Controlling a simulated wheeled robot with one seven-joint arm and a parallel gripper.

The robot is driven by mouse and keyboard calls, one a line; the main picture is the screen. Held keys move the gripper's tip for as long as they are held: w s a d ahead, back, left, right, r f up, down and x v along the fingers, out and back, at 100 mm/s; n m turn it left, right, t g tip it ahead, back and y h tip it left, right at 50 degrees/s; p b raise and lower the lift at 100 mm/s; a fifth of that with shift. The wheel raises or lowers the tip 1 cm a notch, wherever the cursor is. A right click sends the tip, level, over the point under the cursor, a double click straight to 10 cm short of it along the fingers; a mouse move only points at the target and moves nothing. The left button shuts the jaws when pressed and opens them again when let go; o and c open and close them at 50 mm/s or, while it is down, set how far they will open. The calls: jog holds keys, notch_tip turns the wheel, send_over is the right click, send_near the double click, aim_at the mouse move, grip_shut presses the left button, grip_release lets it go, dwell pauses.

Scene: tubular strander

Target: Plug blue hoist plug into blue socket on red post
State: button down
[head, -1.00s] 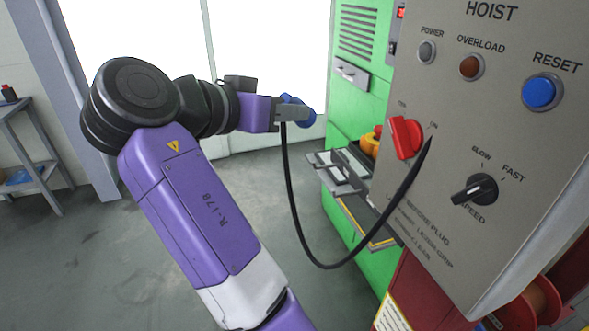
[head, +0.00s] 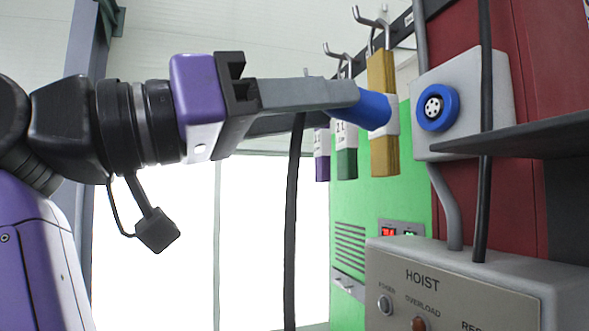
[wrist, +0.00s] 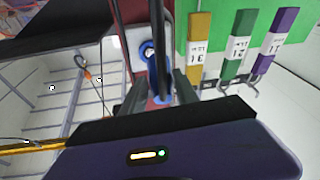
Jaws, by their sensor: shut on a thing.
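My gripper (head: 338,96) is shut on the blue hoist plug (head: 374,108), which points right with its black cable (head: 293,220) hanging down. The blue socket (head: 437,108), a ring with a dark pinned centre, sits on a grey box on the red post (head: 535,60). The plug is apart from the socket, to its left and at about its height in the head view. In the wrist view the plug (wrist: 161,97) lies between the fingers, and the socket (wrist: 147,52) shows just beyond, partly covered by the black cable.
Yellow (head: 383,135), green (head: 346,163) and purple (head: 322,155) tags hang on hooks behind the plug. A dark plate (head: 530,137) juts out right of the socket. A black cable (head: 486,90) runs down beside the socket. The grey hoist box (head: 450,290) stands below.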

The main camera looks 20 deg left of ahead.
aim_at(367, 119)
jog(key=shift+s+d+m+h, duration=0.3)
jog(key=shift+m+h, duration=0.1)
jog(key=shift+h, duration=0.4)
jog(key=shift+w+a+h, duration=0.1)
jog(key=shift+a+h, duration=0.05)
jog(key=shift+h, duration=0.15)
jog(key=shift+w+d+b, duration=0.15)
jog(key=shift+w+d, duration=0.35)
jog(key=shift+d, duration=0.3)
jog(key=shift+w+d+b, duration=0.1)
jog(key=shift+w+d, duration=0.45)
jog(key=shift+d, duration=0.25)
jog(key=shift+w+d+b, duration=0.15)
jog(key=shift+w+d, duration=0.35)
jog(key=shift+d, duration=0.3)
jog(key=shift+f+b, duration=0.1)
jog(key=shift+b, duration=0.2)
jog(key=shift+w+d, duration=0.3)
jog(key=shift+d, duration=0.15)
dwell(0.5)
